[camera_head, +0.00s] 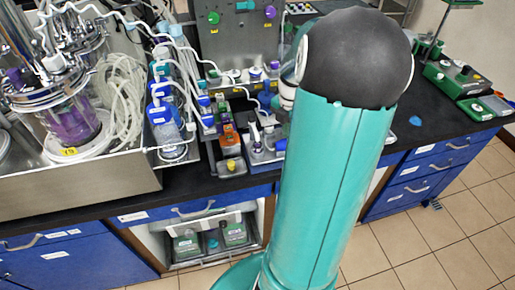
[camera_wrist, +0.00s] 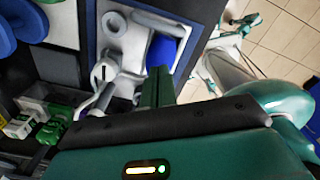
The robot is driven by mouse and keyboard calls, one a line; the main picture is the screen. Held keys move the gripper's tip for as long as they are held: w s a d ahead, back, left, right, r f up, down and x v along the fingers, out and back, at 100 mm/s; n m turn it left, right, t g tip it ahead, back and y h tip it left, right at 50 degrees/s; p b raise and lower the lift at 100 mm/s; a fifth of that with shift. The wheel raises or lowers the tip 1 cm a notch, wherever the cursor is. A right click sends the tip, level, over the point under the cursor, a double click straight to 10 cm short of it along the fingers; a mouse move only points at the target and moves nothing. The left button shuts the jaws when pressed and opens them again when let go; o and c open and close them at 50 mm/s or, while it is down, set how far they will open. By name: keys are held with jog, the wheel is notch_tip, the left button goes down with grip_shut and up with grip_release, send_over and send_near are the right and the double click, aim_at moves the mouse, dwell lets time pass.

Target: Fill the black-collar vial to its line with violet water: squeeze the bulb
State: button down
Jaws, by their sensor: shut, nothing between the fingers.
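My gripper (camera_wrist: 156,88) shows in the wrist view as narrow dark green fingers, shut and empty. The fingertips are close to a blue rounded piece (camera_wrist: 161,50) at the edge of a light grey holder (camera_wrist: 125,30); I cannot tell whether they touch. A white piece with a violet part (camera_wrist: 100,92) stands left of the fingers. In the head view my arm hides my gripper. A glass vessel with violet liquid (camera_head: 72,125) stands at the far left. I cannot make out the black-collar vial, its line or the squeeze bulb with certainty.
A steel tray (camera_head: 90,185) with coiled clear tubing (camera_head: 118,95) fills the left bench. Blue-capped bottles (camera_head: 160,112) and an orange item (camera_head: 230,140) crowd the middle. Green equipment (camera_head: 465,80) stands at the right. The black benchtop (camera_head: 425,125) is mostly clear right of my arm.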

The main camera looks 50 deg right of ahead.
jog(key=shift+f, duration=0.1)
jog(key=shift+f, duration=0.75)
jog(key=shift+r, duration=0.9)
jog(key=shift+r, duration=0.1)
jog(key=shift+r, duration=2.4)
jog(key=shift+a, duration=0.1)
